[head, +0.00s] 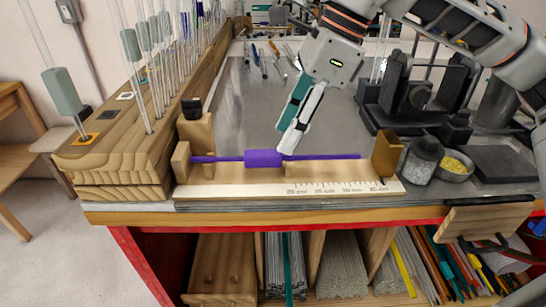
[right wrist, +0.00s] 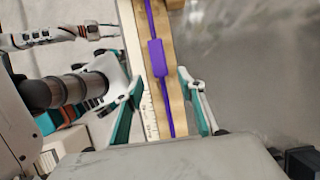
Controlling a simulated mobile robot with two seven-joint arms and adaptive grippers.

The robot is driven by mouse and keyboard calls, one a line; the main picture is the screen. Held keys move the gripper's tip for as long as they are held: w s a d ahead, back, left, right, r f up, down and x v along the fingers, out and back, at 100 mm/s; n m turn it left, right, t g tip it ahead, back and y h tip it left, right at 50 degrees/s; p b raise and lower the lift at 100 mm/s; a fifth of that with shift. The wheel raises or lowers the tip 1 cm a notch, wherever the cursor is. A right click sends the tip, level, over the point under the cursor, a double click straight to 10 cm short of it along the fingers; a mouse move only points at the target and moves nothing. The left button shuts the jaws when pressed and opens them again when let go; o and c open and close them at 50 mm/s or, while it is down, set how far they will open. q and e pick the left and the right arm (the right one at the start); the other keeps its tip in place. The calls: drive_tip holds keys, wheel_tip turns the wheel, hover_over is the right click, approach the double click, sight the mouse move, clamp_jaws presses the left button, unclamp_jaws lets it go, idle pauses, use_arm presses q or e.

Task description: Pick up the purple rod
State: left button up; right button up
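The purple rod (head: 263,158) lies level across a wooden holder (head: 225,172) at the front of the bench. It is thin, with a thicker purple block around its middle. In the right wrist view the rod (right wrist: 157,58) runs lengthwise between the fingers. My right gripper (head: 284,140) is open and empty, pointing down close over the rod, just right of its block. In the right wrist view its teal-padded fingers (right wrist: 160,76) stand apart on both sides of the rod and holder.
A wooden rack (head: 120,150) with tall clear rods stands at the left. A ruler strip (head: 340,188) lines the holder's front. A jar (head: 422,160), a yellow-filled bowl (head: 455,165) and dark equipment (head: 410,95) stand at the right. The grey bench top behind is mostly clear.

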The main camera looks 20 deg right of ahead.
sight(274, 152)
drive_tip(key=x, duration=0.4)
drive_tip(key=shift+w+a+f, duration=0.1)
drive_tip(key=shift+a+f, duration=0.15)
clamp_jaws()
drive_tip(key=shift+r, duration=0.1)
